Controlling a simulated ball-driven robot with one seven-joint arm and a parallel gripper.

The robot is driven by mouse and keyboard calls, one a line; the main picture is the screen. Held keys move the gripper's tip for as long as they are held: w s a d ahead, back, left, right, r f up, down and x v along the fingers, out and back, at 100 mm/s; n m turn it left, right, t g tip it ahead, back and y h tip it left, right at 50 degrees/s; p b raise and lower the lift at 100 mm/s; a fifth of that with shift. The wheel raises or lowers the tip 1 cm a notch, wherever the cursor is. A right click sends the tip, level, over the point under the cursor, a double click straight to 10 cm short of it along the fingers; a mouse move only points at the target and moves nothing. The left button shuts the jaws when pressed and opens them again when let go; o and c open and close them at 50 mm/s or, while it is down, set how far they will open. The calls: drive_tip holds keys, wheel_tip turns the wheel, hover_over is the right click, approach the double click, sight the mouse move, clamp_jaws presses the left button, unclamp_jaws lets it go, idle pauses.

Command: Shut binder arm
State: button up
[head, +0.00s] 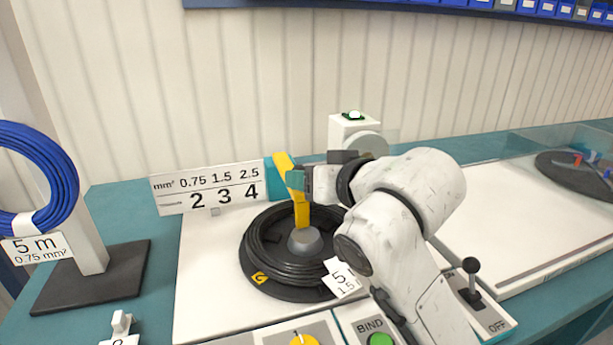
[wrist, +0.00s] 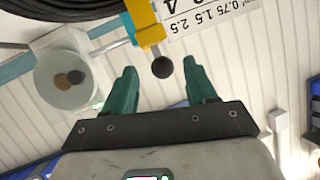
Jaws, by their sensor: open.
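The yellow binder arm (head: 302,214) stands raised above the coil of black cable (head: 262,246) on its turntable, behind a grey cone hub (head: 305,241). In the wrist view the yellow binder arm (wrist: 146,22) ends in a black ball knob (wrist: 162,67). My gripper (head: 298,181) is beside the upper part of the binder arm, with a teal finger in front of it. In the wrist view my gripper (wrist: 160,72) is open, and the knob shows between its teal fingertips. I cannot tell whether a finger touches it.
A white number sign (head: 208,188) stands left behind the coil. A white post with a green-lit top (head: 353,128) is behind my arm. A green BIND button (head: 381,340) and a black lever (head: 471,278) are at front right. A blue coil stand (head: 78,240) is left.

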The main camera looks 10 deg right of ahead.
drive_tip(key=p+v, duration=0.1)
drive_tip(key=v, duration=0.7)
drive_tip(key=shift+s, duration=0.2)
drive_tip(key=shift+d+r, duration=0.1)
